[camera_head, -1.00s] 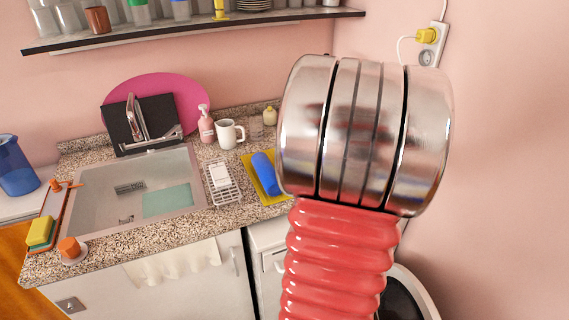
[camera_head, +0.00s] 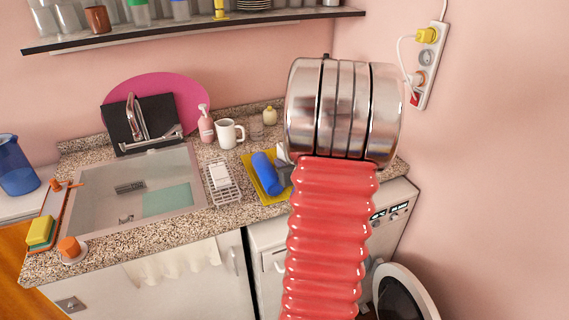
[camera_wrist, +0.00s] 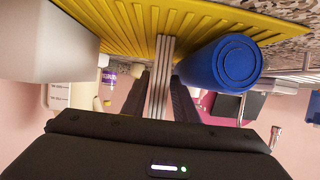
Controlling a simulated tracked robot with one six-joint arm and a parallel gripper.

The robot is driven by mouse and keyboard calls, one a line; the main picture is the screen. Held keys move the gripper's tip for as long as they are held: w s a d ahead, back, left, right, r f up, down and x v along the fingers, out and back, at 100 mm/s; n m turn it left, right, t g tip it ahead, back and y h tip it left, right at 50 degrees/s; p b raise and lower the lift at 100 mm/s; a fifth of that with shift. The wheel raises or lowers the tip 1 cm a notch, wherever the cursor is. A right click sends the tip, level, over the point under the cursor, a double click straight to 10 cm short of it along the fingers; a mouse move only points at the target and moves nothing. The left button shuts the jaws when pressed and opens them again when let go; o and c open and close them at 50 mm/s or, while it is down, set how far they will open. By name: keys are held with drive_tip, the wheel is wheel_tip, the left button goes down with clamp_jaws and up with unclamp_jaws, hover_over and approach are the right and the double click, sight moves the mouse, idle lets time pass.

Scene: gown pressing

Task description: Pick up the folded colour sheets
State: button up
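A narrow upright stack with pale and grey stripes, which looks like the folded colour sheets (camera_wrist: 161,70), stands on the yellow ribbed mat in the wrist view, where the scene appears upside down. My gripper (camera_wrist: 160,92) has its two dark fingers apart, one on each side of this stack. I see no clear sign that they squeeze it. A blue roll (camera_wrist: 222,64) lies close beside the right finger.
The yellow mat (camera_head: 274,196) with the blue roll (camera_head: 264,171) lies on the speckled counter. A white box (camera_wrist: 48,45) is beside the left finger. A mug (camera_head: 228,134), a pink pump bottle (camera_head: 206,125) and a wire rack (camera_head: 222,184) stand left of the mat.

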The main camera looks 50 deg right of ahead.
sight(281, 158)
drive_tip(key=shift+x, duration=2.6)
drive_tip(key=shift+r, duration=0.2)
drive_tip(key=shift+c, duration=0.4)
clamp_jaws()
